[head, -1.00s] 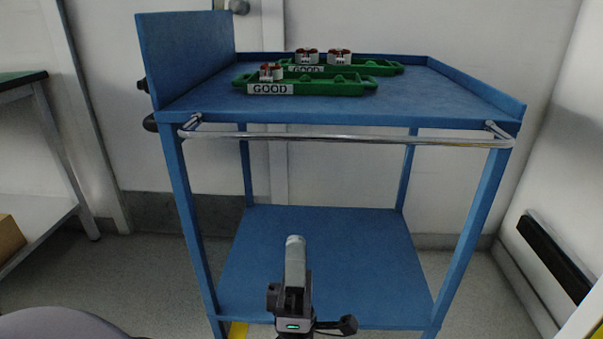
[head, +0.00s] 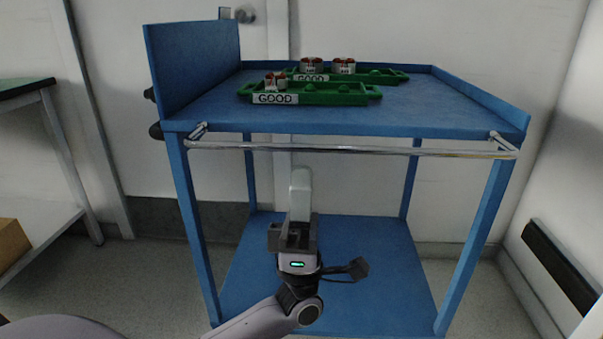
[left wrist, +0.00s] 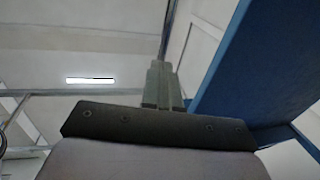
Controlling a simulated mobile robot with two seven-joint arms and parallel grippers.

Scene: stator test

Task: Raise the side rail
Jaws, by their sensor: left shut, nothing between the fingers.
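The chrome side rail (head: 350,150) runs across the near side of the blue cart (head: 410,120), just below its top edge. It is held by a bracket at each end. My left gripper (head: 300,173) points up in front of the cart, with its tip just below the rail in the picture. Its fingers are shut and empty. In the left wrist view the shut fingers (left wrist: 163,72) point up beside a blue cart part (left wrist: 255,70). A thin bar (left wrist: 168,30) shows beyond the tips; I cannot tell if they touch. My right gripper is not in view.
Two green trays (head: 345,94) marked GOOD, with several small parts, rest on the cart top. A tall blue panel (head: 195,70) stands at its left. The lower shelf (head: 390,270) is bare. A bench (head: 30,90) stands at the left and a wall at the right.

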